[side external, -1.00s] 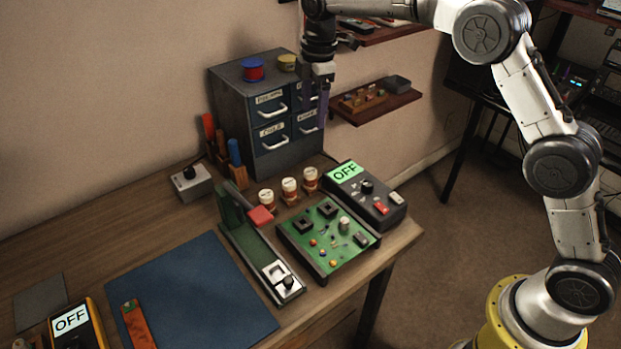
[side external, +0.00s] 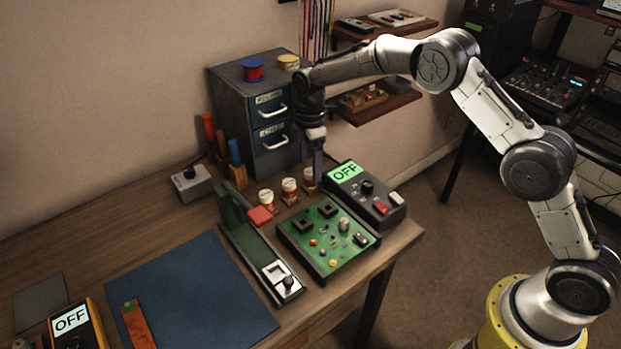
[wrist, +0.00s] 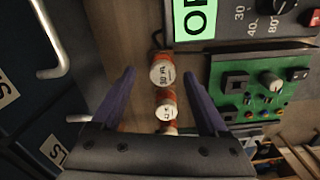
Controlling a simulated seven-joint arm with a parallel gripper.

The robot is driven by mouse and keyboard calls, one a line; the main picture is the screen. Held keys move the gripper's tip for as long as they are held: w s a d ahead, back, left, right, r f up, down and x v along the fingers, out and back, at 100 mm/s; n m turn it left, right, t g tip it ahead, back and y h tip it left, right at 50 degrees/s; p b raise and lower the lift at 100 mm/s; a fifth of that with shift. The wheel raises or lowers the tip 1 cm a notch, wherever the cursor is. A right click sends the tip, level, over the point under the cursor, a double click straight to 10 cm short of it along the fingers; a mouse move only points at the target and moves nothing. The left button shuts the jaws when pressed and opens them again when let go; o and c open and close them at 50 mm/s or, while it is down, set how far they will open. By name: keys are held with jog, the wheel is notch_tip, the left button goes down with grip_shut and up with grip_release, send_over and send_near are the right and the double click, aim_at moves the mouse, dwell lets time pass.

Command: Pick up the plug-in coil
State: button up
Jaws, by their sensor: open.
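Three plug-in coils with white labelled tops and orange bodies stand in a row. In the side view they are the left coil (side external: 266,200), the middle coil (side external: 289,188) and the right coil (side external: 310,178). My gripper (side external: 318,177) points down with its purple fingers at the right coil, partly in front of it. In the wrist view my gripper (wrist: 159,77) is open, and the coil marked 30 m (wrist: 162,74) shows between its fingertips. Another coil (wrist: 166,107) shows below it, and the third is mostly hidden by the gripper body. I cannot tell whether the fingers reach coil height.
A grey drawer cabinet (side external: 258,110) with protruding handles stands close behind the gripper. A black meter reading OFF (side external: 372,190) and a green circuit board (side external: 310,250) are near the coils.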

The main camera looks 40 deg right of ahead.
aim_at(311, 171)
notch_tip(311, 171, down, 4)
jog(key=shift+s+f, duration=0.15)
jog(key=shift+f, duration=0.05)
jog(key=shift+c, duration=0.2)
jog(key=shift+r, duration=0.1)
grip_shut()
